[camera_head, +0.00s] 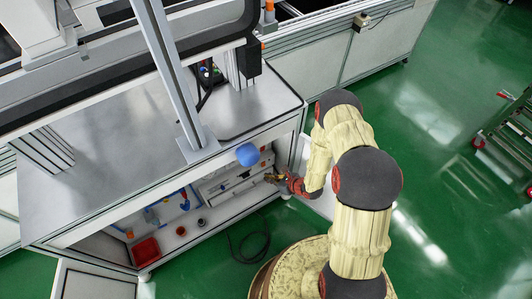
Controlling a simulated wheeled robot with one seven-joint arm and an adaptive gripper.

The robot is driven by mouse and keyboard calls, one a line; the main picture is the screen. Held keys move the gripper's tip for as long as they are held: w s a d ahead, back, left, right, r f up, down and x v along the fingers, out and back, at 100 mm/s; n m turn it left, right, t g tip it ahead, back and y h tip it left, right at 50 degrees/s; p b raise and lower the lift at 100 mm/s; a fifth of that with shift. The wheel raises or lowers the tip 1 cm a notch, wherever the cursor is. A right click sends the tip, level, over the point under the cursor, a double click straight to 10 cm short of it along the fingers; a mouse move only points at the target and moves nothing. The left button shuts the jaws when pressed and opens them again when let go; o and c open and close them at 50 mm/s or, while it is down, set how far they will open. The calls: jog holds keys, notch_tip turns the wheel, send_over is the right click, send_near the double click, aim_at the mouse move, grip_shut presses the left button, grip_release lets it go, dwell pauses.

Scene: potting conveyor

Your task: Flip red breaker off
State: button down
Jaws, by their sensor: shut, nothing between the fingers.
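My gripper (270,178) is shut and empty. It reaches into the open front of the cabinet under the metal worktable, at its right end. The gripper is small in the picture, and its fingertips are beside a pale panel (226,184) with dark fittings inside the cabinet. I cannot make out the red breaker or its lever position; the tabletop edge, the blue ball and my gripper may cover part of the panel. Whether the gripper touches anything there cannot be told.
A blue ball (248,154) shows at the table's front edge. The worktable (110,165) overhangs the cabinet. A red bin (146,251) and blue-handled tools (152,216) are at the cabinet's left. A black cable (252,245) lies on the green floor. A cart (507,140) stands far right.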

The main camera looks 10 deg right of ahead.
jog(key=w+d+m+t+h, duration=0.1)
jog(key=w+d+m+h, duration=0.1)
jog(key=w+d, duration=0.3)
jog(key=shift+w+d+m+t+h, duration=0.25)
jog(key=shift+d+m+t+h, duration=0.15)
jog(key=shift+d, duration=0.3)
jog(key=shift+r, duration=0.1)
jog(key=b, duration=0.5)
send_near(263, 149)
jog(key=w+a+f, duration=0.1)
jog(key=w+f, duration=0.2)
jog(key=f, duration=0.2)
jog(key=shift+w+a+f, duration=0.15)
jog(key=shift+a, duration=0.25)
